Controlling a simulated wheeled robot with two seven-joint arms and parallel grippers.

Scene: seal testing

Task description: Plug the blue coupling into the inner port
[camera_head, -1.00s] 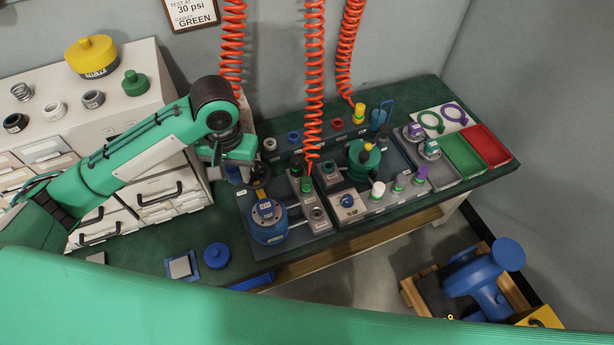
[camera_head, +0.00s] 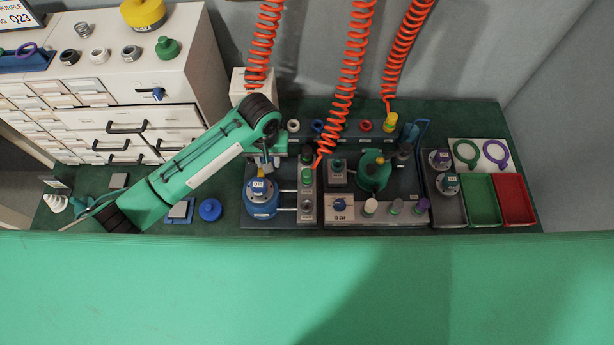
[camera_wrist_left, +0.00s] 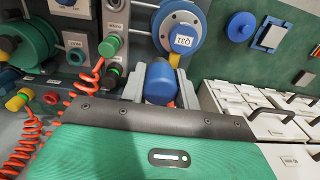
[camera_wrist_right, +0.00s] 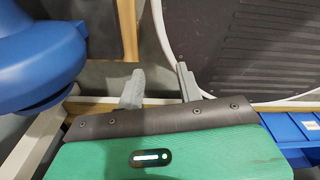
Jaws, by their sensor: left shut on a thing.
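My left gripper (camera_wrist_left: 162,88) is shut on the blue coupling (camera_wrist_left: 160,82), a rounded blue body between its two grey fingers in the left wrist view. In the head view, this gripper (camera_head: 268,163) is just behind the blue vessel (camera_head: 262,206), and my arm partly hides it. The grey port block (camera_head: 307,209) stands to the vessel's right, joined to it by pipes. A green coupling (camera_head: 306,176) on a red coiled hose sits on the block. The held coupling is apart from the block; I cannot tell which port is the inner one. My right gripper (camera_wrist_right: 160,86) is open and empty.
Red coiled hoses (camera_head: 349,85) hang over the bench. A green vessel (camera_head: 374,172) and a grey panel with knobs (camera_head: 342,218) stand to the right, then a green tray (camera_head: 482,207) and a red tray (camera_head: 515,207). White drawers (camera_head: 165,118) stand at left.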

